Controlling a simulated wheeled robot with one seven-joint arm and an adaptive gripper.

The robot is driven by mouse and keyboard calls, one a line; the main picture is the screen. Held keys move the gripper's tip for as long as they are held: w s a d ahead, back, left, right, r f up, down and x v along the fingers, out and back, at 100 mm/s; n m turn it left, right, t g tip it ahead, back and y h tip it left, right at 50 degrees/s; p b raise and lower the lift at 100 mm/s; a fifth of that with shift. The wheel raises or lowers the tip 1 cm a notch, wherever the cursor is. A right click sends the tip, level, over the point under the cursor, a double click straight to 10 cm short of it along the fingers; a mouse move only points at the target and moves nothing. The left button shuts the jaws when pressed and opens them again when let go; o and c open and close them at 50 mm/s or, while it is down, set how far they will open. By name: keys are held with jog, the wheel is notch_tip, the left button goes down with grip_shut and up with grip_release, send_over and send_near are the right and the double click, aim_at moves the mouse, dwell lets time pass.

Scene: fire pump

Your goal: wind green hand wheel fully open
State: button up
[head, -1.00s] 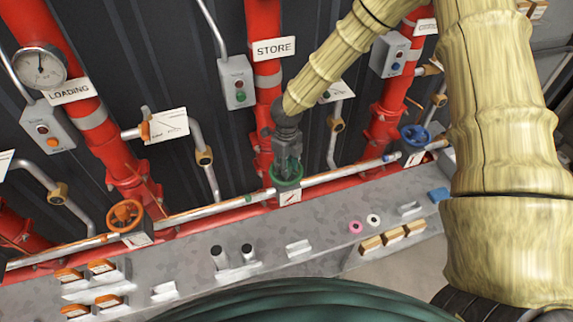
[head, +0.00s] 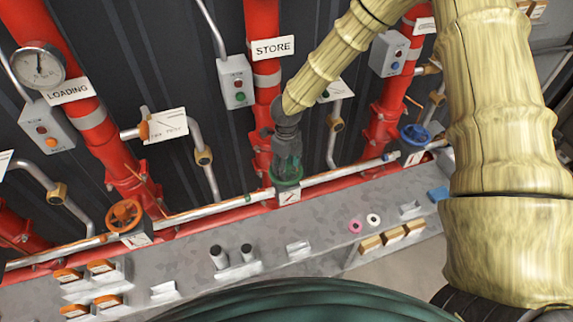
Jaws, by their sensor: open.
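The green hand wheel (head: 285,184) sits on the pipe below the STORE sign, with a small white plate marked with a red line just in front of it. My gripper (head: 286,172) is directly over the wheel and points down at it. Its fingers are open and reach down to the wheel, hiding much of its hub and far side. I cannot tell whether the fingers touch the rim.
An orange hand wheel (head: 125,215) stands to the left and a blue hand wheel (head: 414,134) to the right. Red vertical pipes and grey button boxes (head: 236,82) stand behind. A grey ledge (head: 330,222) in front carries brackets, wooden blocks and small rings.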

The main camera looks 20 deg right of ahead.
jog(key=m, duration=0.5)
jog(key=shift+a+b, duration=0.1)
jog(key=shift+b, duration=0.25)
jog(key=m, duration=1.1)
jog(key=shift+m+b, duration=0.4)
jog(key=m, duration=0.6)
grip_shut()
jog(key=n+p, duration=0.2)
jog(key=n, duration=0.1)
jog(key=shift+r+n, duration=0.15)
jog(key=shift+n, duration=0.25)
jog(key=n, duration=0.2)
jog(key=shift+f+n, duration=0.2)
jog(key=shift+n, duration=0.9)
